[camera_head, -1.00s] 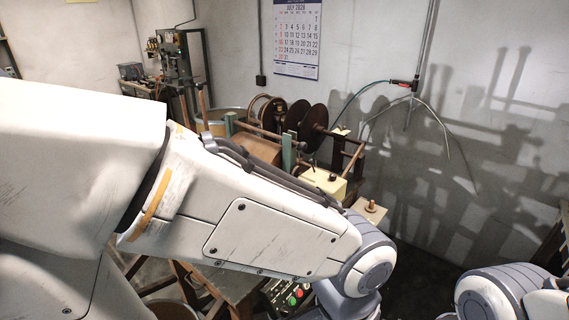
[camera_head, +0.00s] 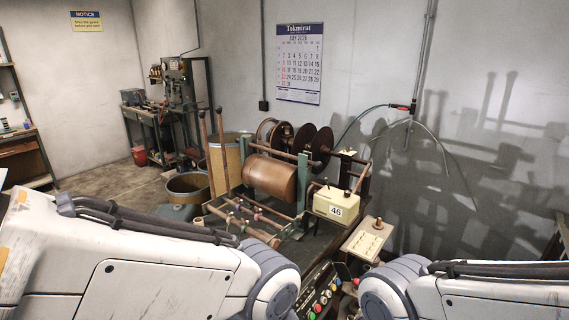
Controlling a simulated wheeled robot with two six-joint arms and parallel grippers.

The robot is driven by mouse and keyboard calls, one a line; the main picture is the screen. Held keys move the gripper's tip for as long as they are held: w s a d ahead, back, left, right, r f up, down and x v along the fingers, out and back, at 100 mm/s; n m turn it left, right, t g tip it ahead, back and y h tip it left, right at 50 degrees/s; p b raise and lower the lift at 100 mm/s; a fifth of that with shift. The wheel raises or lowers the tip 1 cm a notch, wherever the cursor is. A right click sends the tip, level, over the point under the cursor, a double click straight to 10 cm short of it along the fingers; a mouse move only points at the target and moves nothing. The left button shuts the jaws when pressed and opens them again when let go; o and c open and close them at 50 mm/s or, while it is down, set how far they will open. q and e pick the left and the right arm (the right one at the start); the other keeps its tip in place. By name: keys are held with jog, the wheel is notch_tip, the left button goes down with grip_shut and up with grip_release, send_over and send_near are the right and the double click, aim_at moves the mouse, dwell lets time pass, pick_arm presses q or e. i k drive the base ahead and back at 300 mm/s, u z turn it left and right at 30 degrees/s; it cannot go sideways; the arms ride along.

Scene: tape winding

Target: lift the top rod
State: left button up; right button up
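The winding machine stands in the middle of the view, with a wide brown roll (camera_head: 270,178) held between green uprights (camera_head: 303,180). A thin brown rod (camera_head: 272,152) runs along the top of the roll, apparently the top rod. More rods (camera_head: 240,220) with small coloured pieces lie low in front of the roll. Two upright wooden poles stand at its left. My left arm comes in from the left and my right arm from the lower right. Both arms end below the picture edge, so neither gripper shows.
A cream box marked 46 (camera_head: 336,204) sits at the machine's right end, with a pale board (camera_head: 367,240) beside it. A panel with coloured buttons (camera_head: 322,297) is between my arms. Dark discs (camera_head: 320,146) stand behind the roll.

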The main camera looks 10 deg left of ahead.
aim_at(318, 165)
jog(key=u, duration=0.05)
jog(key=i, duration=0.5)
jog(key=u, duration=1.25)
jog(key=k, duration=0.65)
jog(key=z, duration=1.1)
jog(key=i, duration=0.5)
jog(key=u, duration=0.05)
